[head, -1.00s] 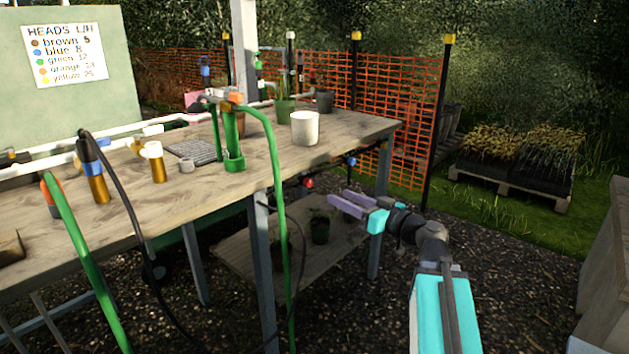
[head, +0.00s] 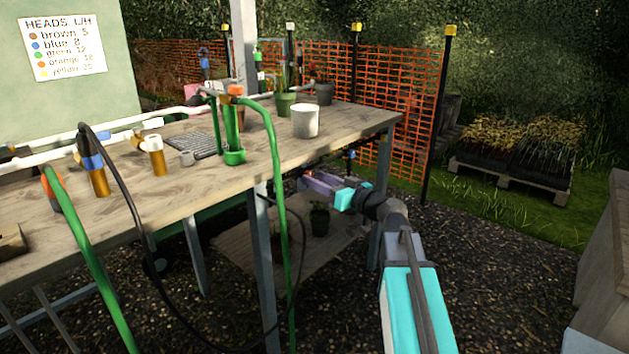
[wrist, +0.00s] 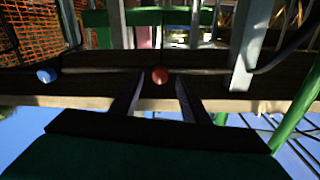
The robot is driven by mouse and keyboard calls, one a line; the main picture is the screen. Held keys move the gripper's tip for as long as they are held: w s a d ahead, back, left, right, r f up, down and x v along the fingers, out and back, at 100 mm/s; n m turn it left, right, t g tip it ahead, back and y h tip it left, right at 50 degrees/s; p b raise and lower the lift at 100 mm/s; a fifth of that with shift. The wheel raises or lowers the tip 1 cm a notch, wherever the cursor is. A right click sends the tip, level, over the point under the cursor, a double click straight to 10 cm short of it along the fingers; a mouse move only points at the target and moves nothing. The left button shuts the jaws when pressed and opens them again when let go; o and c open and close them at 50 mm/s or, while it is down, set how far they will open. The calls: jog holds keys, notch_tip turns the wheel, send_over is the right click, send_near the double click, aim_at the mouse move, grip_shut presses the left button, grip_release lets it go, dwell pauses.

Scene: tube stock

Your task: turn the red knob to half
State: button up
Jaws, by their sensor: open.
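The red knob (wrist: 160,75) is round and sits on a pipe under the bench edge. In the wrist view it lies between the two fingertips of my gripper (wrist: 159,79), with a gap on either side. I cannot tell how deep it is between them, or its turn setting. In the head view my gripper (head: 311,181) is open under the bench's front edge, and its purple fingers largely hide the knob. A blue knob (wrist: 47,75) is on the same pipe, to the left in the wrist view; it also shows in the head view (head: 350,154).
The wooden bench (head: 345,133) is just above my gripper. A green hose (head: 283,220) hangs left of it, and a bench leg (head: 262,270) stands near. A lower shelf (head: 245,250) holds small pots. Gravel ground is clear to the right.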

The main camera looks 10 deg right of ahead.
jog(key=shift+x, duration=0.8)
jog(key=c, duration=1.1)
jog(key=shift+o, duration=0.2)
